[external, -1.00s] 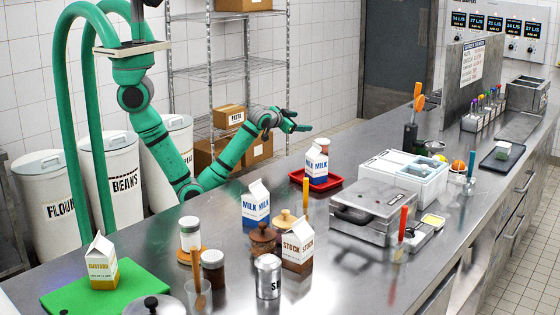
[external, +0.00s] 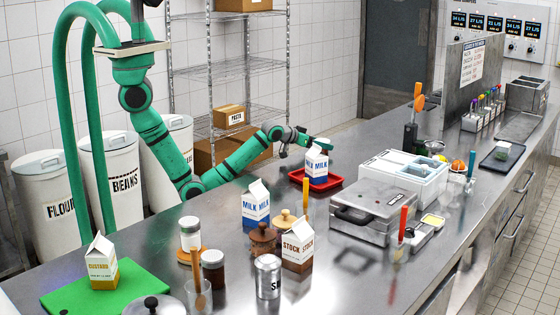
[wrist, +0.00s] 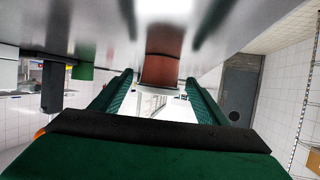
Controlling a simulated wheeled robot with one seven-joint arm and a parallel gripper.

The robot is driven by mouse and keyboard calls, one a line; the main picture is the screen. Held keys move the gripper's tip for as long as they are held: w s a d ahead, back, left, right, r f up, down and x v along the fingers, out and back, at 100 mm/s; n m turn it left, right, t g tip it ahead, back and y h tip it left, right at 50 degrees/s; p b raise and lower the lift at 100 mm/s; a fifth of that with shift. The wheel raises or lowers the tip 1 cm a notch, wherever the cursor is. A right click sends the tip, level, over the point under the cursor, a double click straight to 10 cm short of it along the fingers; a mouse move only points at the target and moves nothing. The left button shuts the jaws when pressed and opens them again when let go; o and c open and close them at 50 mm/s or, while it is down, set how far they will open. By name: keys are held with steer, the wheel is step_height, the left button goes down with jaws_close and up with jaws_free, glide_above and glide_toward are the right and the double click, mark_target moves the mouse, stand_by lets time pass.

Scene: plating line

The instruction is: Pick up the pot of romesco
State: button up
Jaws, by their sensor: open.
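In the wrist view, which looks upside down, a reddish-brown pot with a pale lid (wrist: 160,68) stands on the steel counter, likely the romesco. It lies ahead of my gripper (wrist: 158,82), in line with the gap between the two green fingers. The fingers are open and apart, with nothing held. In the external view my gripper (external: 318,142) is low over the far side of the counter, just behind a milk carton (external: 316,164). The pot is hidden there by the gripper and carton. I cannot tell whether the fingers reach around it.
A second milk carton (external: 256,205), a stock carton (external: 297,247) and several jars stand nearer. A steel press (external: 368,212) and white bins (external: 405,172) are to the right. Counter left of the tray is clear.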

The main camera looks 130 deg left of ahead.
steer(key=x, duration=0.4)
steer(key=shift+w+a+r, duration=0.1)
steer(key=shift+w+a, duration=0.1)
steer(key=shift+a, duration=0.25)
steer(key=shift+c, duration=0.6)
steer(key=c, duration=0.9)
steer(key=shift+r, duration=0.15)
step_height(320, 180, up, 18)
